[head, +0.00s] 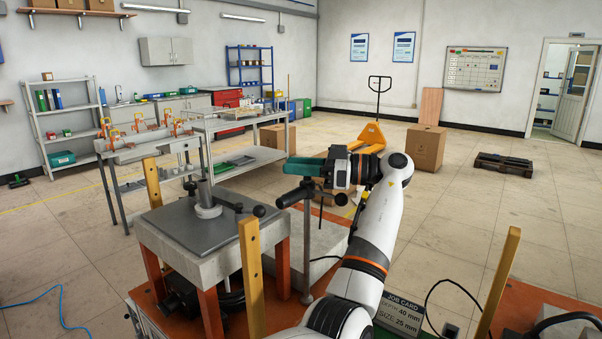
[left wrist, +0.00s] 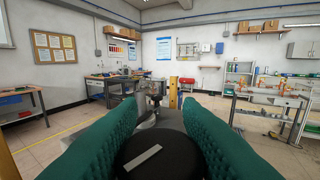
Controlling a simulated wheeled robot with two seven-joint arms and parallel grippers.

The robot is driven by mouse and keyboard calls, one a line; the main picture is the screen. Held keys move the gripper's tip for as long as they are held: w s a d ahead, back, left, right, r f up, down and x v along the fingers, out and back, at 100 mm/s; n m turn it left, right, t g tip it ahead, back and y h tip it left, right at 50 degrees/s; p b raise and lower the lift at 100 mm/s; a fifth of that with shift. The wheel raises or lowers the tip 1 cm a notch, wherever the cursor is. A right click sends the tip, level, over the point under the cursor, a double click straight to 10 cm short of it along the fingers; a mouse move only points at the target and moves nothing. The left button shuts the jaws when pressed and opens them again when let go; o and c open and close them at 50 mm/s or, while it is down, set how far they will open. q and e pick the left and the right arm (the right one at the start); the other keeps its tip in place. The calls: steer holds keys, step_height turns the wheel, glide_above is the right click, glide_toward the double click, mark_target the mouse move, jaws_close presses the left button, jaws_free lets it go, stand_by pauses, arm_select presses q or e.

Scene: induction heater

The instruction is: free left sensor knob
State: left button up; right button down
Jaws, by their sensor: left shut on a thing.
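My left gripper (head: 302,180), with green fingers, is at the head of a sensor post (head: 306,245) to the right of the heater block. In the left wrist view, its green fingers lie on both sides of a round black knob (left wrist: 165,155) with a pale bar mark on its face. The gripper is shut on this knob. In the head view, black parts of the sensor head (head: 284,201) stick out left of the fingers, and the rest is partly hidden. My right gripper is not in view.
Wooden uprights (head: 251,278) stand close by. A job card (head: 398,310) is at the lower right. Benches and shelves are farther back, with open floor on the right.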

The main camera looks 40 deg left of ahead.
arm_select(q)
steer(key=shift+s+f+n+g+h, duration=0.1)
steer(key=shift+n+g+h, duration=0.9)
steer(key=shift+g, duration=0.3)
steer(key=shift+d, duration=0.1)
steer(key=o, duration=1)
steer(key=shift+s, duration=0.1)
step_height(320, 180, up, 10)
steer(key=shift+b, duration=0.3)
